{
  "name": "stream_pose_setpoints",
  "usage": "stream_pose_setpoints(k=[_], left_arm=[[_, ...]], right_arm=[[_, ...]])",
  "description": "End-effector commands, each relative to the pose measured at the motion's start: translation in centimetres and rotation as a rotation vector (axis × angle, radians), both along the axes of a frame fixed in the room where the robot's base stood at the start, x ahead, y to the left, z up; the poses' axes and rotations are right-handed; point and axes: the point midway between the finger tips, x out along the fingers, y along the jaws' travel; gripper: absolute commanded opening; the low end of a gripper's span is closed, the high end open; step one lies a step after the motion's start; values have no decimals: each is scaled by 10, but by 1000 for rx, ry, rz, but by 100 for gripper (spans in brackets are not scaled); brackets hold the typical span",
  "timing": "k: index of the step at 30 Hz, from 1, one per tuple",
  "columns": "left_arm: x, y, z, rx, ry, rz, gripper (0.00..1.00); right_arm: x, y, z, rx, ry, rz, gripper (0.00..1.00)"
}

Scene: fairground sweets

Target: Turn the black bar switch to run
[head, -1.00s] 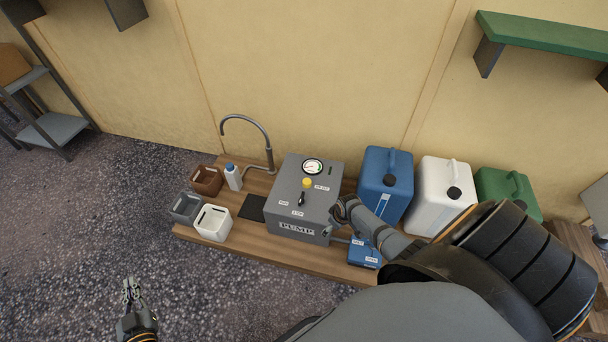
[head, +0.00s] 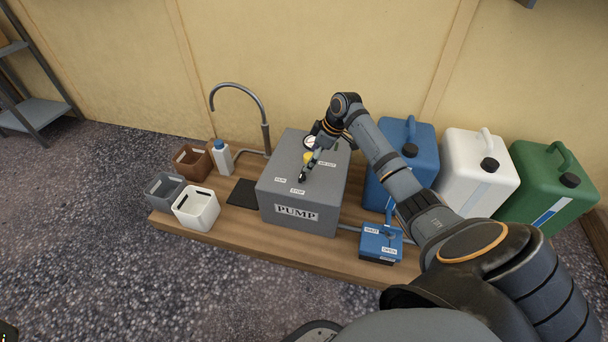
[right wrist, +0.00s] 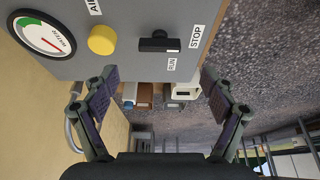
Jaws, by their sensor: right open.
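The grey pump box (head: 270,205) stands on a wooden platform with a "PUMP" label on its front. On its top, the black bar switch (right wrist: 160,43) lies with its long axis pointing at the "STOP" label (right wrist: 196,36). The "RUN" label (right wrist: 172,64) is beside it. My right gripper (right wrist: 158,78) is open and empty, and the switch shows beyond its finger gap, not between the fingers. In the head view my right gripper (head: 316,150) is over the box top, close to the switch (head: 302,177). My left gripper cannot be made out.
A yellow button (right wrist: 102,40) and a round gauge (right wrist: 43,36) sit near the switch. Blue (head: 408,150), white (head: 462,180) and green (head: 545,190) canisters stand right of the box. A blue valve box (head: 380,243) is in front. A tap (head: 240,92) and small bins are left.

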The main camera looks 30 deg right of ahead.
Motion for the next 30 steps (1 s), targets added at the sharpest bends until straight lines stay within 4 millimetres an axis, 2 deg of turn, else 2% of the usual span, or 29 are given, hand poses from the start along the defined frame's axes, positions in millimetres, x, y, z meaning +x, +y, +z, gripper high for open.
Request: stream_pose_setpoints(k=[1,3,9,14,21,30], left_arm=[[1,0,-15,0,0,5,0],[1,-1,-24,2,1,11,0],[3,-3,-42,12,8,19,0],[3,-4,-46,16,11,21,0],[3,-4,-45,17,11,22,0],[3,-4,-45,17,10,22,0]], right_arm=[[3,4,-19,4,1,0,85],[8,8,-33,3,0,0,85],[18,15,-62,1,-1,-1,85],[21,18,-69,0,0,-1,85],[21,18,-69,-1,0,-1,85],[21,18,-69,0,1,-2,46]])
